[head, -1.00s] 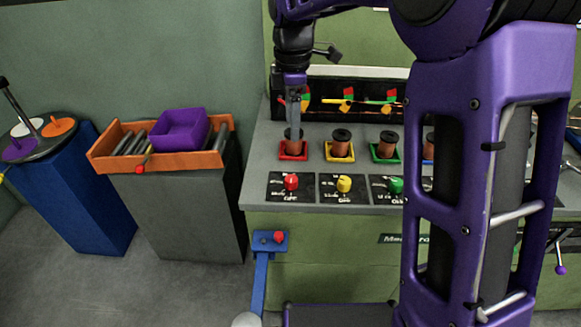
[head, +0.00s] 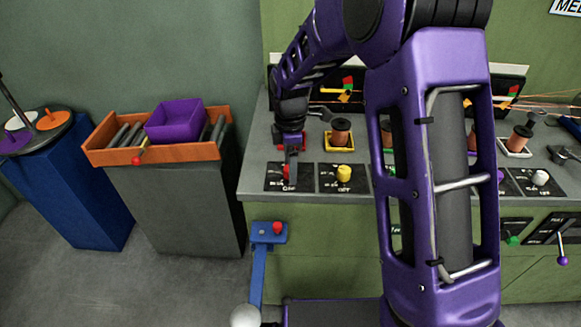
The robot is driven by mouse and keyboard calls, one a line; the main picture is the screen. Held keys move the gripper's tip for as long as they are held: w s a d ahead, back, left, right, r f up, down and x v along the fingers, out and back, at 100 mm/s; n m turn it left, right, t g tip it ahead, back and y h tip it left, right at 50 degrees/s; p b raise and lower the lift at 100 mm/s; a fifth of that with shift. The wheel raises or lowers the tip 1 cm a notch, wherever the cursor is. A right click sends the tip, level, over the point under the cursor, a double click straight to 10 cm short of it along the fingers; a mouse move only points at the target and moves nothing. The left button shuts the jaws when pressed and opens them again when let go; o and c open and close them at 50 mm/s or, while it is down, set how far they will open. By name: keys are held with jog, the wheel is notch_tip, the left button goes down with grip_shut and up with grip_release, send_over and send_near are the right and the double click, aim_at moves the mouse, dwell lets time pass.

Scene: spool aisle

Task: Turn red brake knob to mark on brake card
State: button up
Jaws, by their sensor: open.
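The red brake knob (head: 286,171) sits on a black brake card (head: 275,184) at the left end of the grey bench. My gripper (head: 289,166) is right over the knob, pointing down, and hides most of it. The jaws are open; I cannot tell whether they touch the knob. The card's white markings show beside and below the knob but are too small to read. The red spool holder (head: 304,141) behind the knob is mostly hidden by my wrist.
A yellow knob (head: 344,173) and a copper spool in a yellow holder (head: 339,143) stand just right. My arm hides the bench's middle. A blue post with a red knob (head: 269,233) stands in front. An orange tray (head: 185,160) with a purple bin is left.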

jog(key=shift+f, duration=0.25)
grip_shut()
